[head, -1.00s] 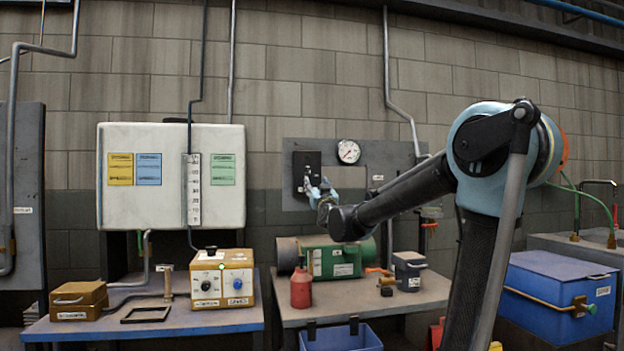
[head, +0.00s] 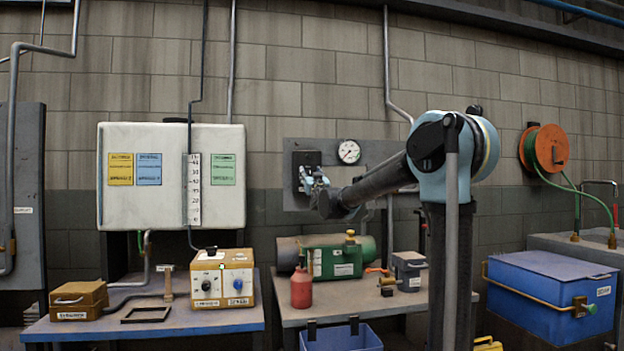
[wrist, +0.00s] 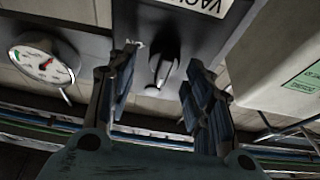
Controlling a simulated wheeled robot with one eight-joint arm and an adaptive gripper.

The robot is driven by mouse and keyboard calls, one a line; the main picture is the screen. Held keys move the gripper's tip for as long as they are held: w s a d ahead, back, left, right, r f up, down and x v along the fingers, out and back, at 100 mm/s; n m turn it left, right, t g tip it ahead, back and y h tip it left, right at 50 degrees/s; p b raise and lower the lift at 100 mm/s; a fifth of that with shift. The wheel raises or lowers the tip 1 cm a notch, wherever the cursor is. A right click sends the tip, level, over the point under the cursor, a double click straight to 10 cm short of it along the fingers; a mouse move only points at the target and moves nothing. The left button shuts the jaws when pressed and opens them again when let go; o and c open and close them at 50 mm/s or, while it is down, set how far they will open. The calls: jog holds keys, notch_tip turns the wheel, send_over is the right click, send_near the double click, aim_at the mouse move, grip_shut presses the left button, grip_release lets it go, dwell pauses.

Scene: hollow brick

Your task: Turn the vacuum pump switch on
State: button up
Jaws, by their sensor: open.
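The vacuum switch is a dark box (head: 306,158) on the grey wall panel, left of the round gauge. In the wrist view its black rotary knob (wrist: 164,65) shows on the box face, under a white label (wrist: 212,5) that is partly cut off. My gripper (head: 309,182) is at the lower part of the box in the head view. In the wrist view my gripper (wrist: 158,92) is open, with one finger on each side of the knob and a gap on both sides. I cannot tell how near the fingertips are to the box face.
A pressure gauge (head: 349,151) is on the panel just right of the box; the wrist view shows it too (wrist: 43,58). A white cabinet (head: 222,205) stands to the left. Below are a green pump (head: 335,260), a red bottle (head: 301,288) and a bench.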

jog(key=c, duration=1)
jog(key=shift+m, duration=0.4)
jog(key=shift+c, duration=0.2)
jog(key=m+h, duration=0.3)
jog(key=m, duration=0.2)
jog(key=shift+d, duration=0.15)
jog(key=m+g+h, duration=0.1)
jog(key=m, duration=0.4)
jog(key=m+g+h, duration=0.1)
jog(key=m+h, duration=0.1)
jog(key=m, duration=0.4)
jog(key=m+g+h, duration=0.1)
jog(key=m+h, duration=0.1)
jog(key=m, duration=0.3)
jog(key=shift+d+f+m+g, duration=0.3)
jog(key=shift+f+g, duration=0.1)
